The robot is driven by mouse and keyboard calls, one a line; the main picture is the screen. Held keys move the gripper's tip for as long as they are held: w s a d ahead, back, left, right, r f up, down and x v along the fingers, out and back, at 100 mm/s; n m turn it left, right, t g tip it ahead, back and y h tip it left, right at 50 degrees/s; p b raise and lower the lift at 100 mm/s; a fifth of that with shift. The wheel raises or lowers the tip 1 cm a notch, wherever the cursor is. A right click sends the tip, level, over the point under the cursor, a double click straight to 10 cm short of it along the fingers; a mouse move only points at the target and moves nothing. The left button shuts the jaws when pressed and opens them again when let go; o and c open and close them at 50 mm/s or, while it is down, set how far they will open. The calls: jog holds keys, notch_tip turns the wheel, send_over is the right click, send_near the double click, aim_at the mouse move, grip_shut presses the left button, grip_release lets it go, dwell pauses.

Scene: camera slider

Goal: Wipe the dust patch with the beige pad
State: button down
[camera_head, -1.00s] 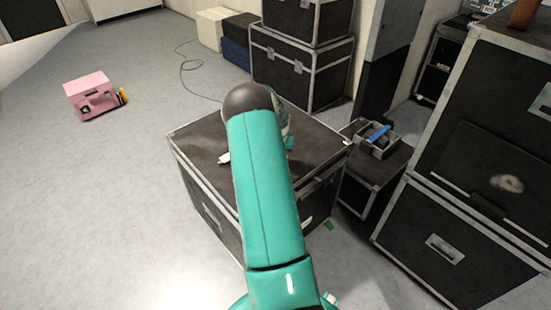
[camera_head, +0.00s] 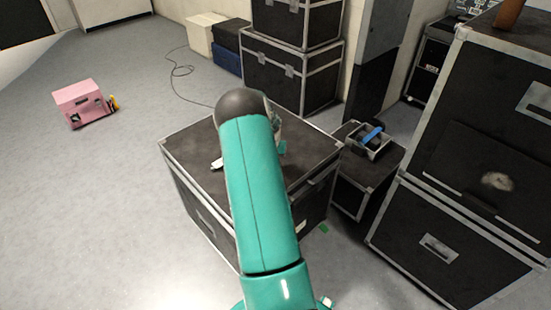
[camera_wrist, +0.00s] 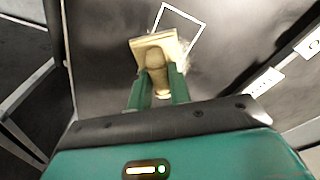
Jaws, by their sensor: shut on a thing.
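In the wrist view my gripper (camera_wrist: 158,90) is shut on the rounded handle of the beige pad (camera_wrist: 148,42). The pad is at a dark surface, but I cannot tell whether it touches it. A white square outline (camera_wrist: 182,13) is marked on that surface, and the pad covers its lower left part. A pale, faint dust patch (camera_wrist: 186,62) shows beside the pad's right edge, partly hidden by the pad and fingers. In the head view my arm hides the gripper and pad over the middle black case (camera_head: 305,150).
A small white object (camera_head: 217,163) lies on the middle case. A lower case with an open tray (camera_head: 370,145) stands to its right, with tall cases (camera_head: 480,160) beyond. A pale smudge (camera_head: 498,181) marks the right case. A pink box (camera_head: 85,102) sits on open floor at left.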

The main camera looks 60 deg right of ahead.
jog(key=shift+w+a+f, duration=0.1)
jog(key=shift+w+a, duration=0.15)
jog(key=shift+a, duration=0.7)
jog(key=shift+w+a, duration=0.25)
jog(key=shift+a, duration=0.7)
jog(key=shift+s+d, duration=0.25)
jog(key=shift+d, duration=0.55)
jog(key=shift+s+d, duration=0.2)
jog(key=shift+d, duration=0.6)
jog(key=shift+s+d, duration=0.2)
jog(key=shift+d, duration=0.9)
jog(key=shift+s+d, duration=0.2)
jog(key=shift+d, duration=0.9)
jog(key=shift+w+a, duration=0.3)
jog(key=shift+a, duration=1)
jog(key=shift+w+a, duration=0.35)
jog(key=shift+a, duration=0.9)
jog(key=shift+w+a, duration=0.3)
jog(key=shift+a, duration=1)
notch_tip(320, 180, up, 7)
